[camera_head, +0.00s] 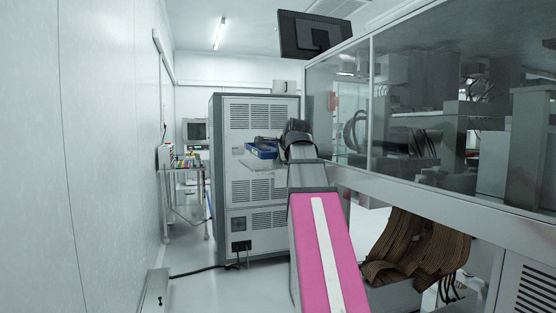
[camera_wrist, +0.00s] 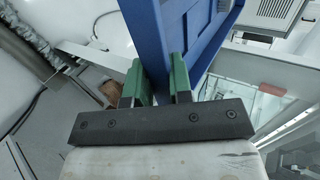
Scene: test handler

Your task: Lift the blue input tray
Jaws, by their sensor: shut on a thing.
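The blue input tray (camera_wrist: 150,38) fills the top middle of the wrist view, seen close up and steeply tilted in the picture. My gripper (camera_wrist: 160,75) has green finger pads on both sides of the tray's edge wall and is shut on it. In the head view the blue tray (camera_head: 262,152) shows small, left of the end of my arm. The fingers are too small to make out there. The tray's far end is cut off in the wrist view.
A pale shelf (camera_head: 264,167) shows just below the tray, on a grey vented cabinet (camera_head: 228,190); I cannot tell whether they touch. A glass-walled machine (camera_head: 450,115) stands on the right. A small cart (camera_head: 183,170) stands further back.

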